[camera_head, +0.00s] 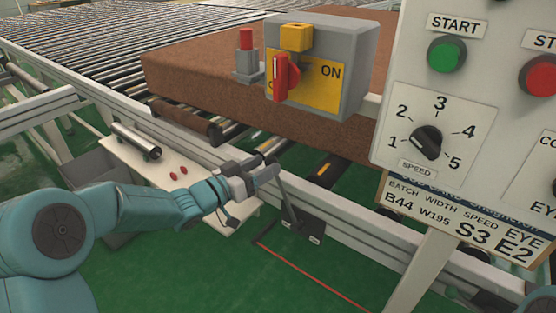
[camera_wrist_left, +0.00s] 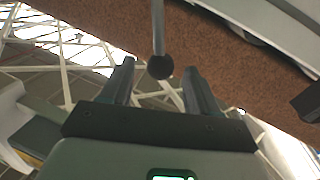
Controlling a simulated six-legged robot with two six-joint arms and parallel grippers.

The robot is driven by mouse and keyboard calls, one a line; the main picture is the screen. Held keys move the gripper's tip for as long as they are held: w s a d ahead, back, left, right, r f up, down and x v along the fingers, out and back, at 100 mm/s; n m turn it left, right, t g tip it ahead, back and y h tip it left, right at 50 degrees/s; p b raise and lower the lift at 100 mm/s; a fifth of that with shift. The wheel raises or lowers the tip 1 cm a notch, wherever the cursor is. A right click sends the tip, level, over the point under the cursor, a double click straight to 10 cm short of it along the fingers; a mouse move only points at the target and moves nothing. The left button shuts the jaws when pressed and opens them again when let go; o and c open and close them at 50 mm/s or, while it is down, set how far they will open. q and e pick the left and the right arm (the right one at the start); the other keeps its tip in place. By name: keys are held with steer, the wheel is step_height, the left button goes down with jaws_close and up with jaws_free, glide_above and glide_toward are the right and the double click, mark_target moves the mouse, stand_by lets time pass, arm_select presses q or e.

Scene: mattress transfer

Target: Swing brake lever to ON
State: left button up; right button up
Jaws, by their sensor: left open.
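The brake lever (camera_head: 286,200) is a thin grey rod that rises from a dark plate (camera_head: 303,229) on the conveyor's side rail, leaning left at its top. In the left wrist view its rod (camera_wrist_left: 158,25) ends in a round black knob (camera_wrist_left: 160,67). My left gripper (camera_head: 270,168) is at the lever's upper end. In the wrist view the left gripper's (camera_wrist_left: 159,72) two fingers are open, one on each side of the knob, with gaps visible. The knob is hidden by the gripper in the head view. My right gripper is out of view.
A brown mattress (camera_head: 210,70) lies on the roller conveyor. A grey box (camera_head: 345,60) with a red handle (camera_head: 283,78) and yellow ON plate stands above it. A control panel (camera_head: 395,110) fills the right. A white shelf (camera_head: 130,160) holds a roller (camera_head: 136,140).

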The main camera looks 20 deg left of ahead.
arm_select(q)
steer(key=x, duration=0.5)
steer(key=shift+w, duration=0.1)
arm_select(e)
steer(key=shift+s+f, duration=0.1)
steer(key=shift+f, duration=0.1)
arm_select(q)
steer(key=shift+c, duration=0.2)
jaws_close()
steer(key=shift+d, duration=0.1)
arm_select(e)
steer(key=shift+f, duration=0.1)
